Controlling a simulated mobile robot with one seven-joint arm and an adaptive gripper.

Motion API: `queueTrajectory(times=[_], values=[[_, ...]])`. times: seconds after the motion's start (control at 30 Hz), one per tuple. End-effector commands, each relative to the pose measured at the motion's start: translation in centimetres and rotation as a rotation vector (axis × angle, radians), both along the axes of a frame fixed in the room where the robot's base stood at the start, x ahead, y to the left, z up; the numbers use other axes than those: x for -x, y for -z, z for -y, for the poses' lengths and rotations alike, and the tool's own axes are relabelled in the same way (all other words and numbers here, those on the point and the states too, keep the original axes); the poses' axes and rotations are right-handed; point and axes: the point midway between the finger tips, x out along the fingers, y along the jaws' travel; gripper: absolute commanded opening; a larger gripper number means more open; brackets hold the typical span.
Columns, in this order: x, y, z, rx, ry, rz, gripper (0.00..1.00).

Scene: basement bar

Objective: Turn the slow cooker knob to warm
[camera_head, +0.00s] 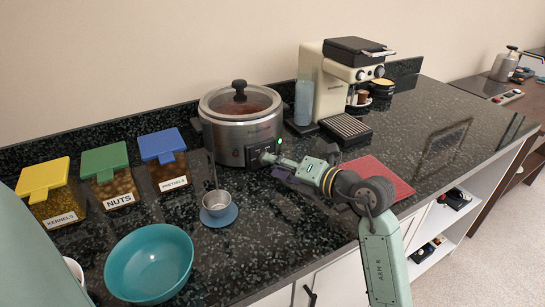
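The slow cooker (225,140) stands against the back wall, a round steel pot with a glass lid and black lid knob (239,90). Reddish-brown contents show through the lid. A dark control panel (254,154) is on its front right side. My gripper (265,157) reaches in from the right, with its tip at this panel. The control knob is not clearly visible; my gripper seems to cover it. I cannot tell whether the fingers touch it or hold it, or where the knob points. A small green light (279,141) glows beside the gripper.
A cream espresso machine (330,85) stands right of the cooker. A ladle rests on a blue round rest (218,216) in front. Kernels, nuts and pretzels containers (112,190) and a teal bowl (150,264) are left. A red mat (385,178) lies beneath my arm.

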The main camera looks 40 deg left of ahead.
Motion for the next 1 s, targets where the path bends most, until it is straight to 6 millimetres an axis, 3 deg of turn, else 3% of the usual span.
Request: queueTrajectory(times=[0.2,0.53,1.0], values=[[-0.1,0.4,-2.1,0.0,-0.001,-0.001,0.36],[-0.1,0.5,-2.3,-0.001,-0.001,0.001,0.35],[-0.2,0.5,-2.3,-0.001,-0.001,0.0,0.04]])
